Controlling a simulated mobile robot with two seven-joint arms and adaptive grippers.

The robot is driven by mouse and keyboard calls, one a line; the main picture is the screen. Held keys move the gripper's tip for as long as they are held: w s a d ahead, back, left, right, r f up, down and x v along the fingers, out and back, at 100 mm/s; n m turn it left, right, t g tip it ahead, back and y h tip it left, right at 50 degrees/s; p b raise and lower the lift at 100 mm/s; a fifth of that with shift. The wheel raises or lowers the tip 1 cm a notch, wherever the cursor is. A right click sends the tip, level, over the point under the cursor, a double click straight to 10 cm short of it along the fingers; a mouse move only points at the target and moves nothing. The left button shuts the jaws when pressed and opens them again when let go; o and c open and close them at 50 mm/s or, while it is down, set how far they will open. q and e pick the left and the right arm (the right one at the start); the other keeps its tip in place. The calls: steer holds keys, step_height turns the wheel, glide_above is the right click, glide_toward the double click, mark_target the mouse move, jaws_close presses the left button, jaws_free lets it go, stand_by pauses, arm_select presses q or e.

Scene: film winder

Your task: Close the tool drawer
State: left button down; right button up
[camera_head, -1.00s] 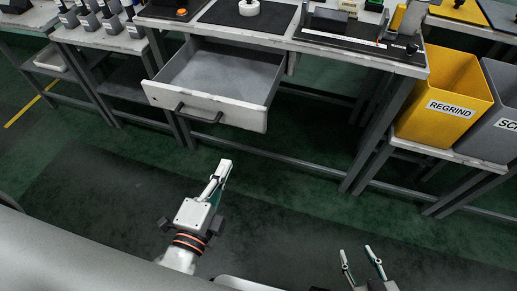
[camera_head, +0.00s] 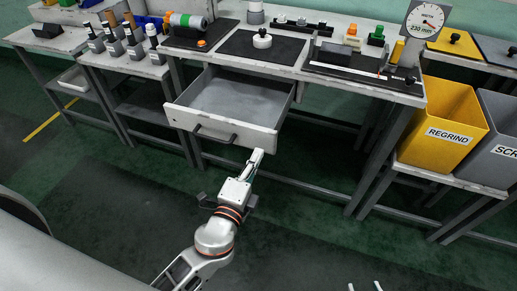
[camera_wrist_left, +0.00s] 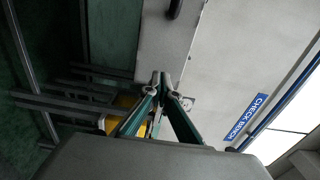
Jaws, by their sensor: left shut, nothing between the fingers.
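The tool drawer (camera_head: 255,137) is a light grey box pulled out from under the bench, and its inside looks empty. A dark bar handle (camera_head: 214,134) is on its front. My left gripper (camera_head: 258,156) is shut and empty, just in front of and below the right part of the drawer front. In the left wrist view the closed fingertips (camera_wrist_left: 162,79) show in front of a pale panel with a dark handle (camera_wrist_left: 175,8); whether they touch it I cannot tell. My right gripper (camera_head: 364,286) shows only two separated fingertips at the bottom edge.
The bench top carries a dark mat (camera_head: 262,48) with a white round part, and a dial gauge (camera_head: 425,20). A yellow REGRIND bin (camera_head: 440,120) stands at the right. The floor (camera_head: 110,200) before the drawer is clear.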

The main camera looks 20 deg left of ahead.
arm_select(q)
steer(key=shift+w, duration=1.45)
